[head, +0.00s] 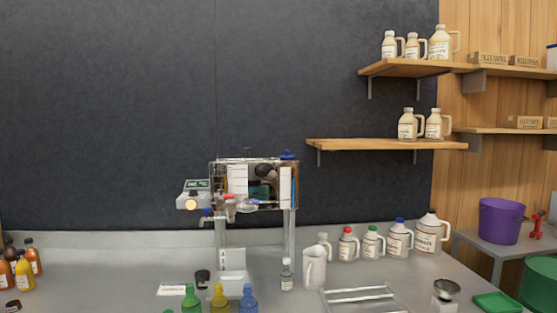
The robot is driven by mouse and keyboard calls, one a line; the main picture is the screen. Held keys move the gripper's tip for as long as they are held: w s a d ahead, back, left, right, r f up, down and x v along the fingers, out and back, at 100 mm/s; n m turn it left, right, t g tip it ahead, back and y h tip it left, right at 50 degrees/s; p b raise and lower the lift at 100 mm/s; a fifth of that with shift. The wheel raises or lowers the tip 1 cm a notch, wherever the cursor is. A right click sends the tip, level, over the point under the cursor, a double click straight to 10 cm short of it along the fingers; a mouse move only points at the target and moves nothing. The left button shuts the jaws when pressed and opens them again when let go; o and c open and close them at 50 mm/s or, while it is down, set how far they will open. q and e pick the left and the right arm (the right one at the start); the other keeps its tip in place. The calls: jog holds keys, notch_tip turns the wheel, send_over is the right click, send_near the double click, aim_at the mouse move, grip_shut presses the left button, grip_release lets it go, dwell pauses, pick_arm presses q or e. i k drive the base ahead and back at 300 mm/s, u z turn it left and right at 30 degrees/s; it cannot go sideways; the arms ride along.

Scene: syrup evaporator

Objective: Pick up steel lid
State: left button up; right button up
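I cannot make out a steel lid with certainty. A flat grey metal piece with pale bars (362,298) lies on the steel counter (130,270) at the lower middle right; I cannot tell whether it is a lid. A small device with a round steel dish on top (446,288) stands to its right. Neither of my grippers shows in the head view.
A clear-walled apparatus (238,183) stands on legs at the middle. A white pitcher (314,268), a small bottle (286,276) and several capped jugs (398,241) stand right of it. Colored bottles (219,298) line the front edge. A green tray (497,302) lies far right.

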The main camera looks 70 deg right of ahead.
aim_at(247, 155)
jog(key=u, duration=0.05)
jog(key=k, duration=0.25)
jog(key=z, duration=1.15)
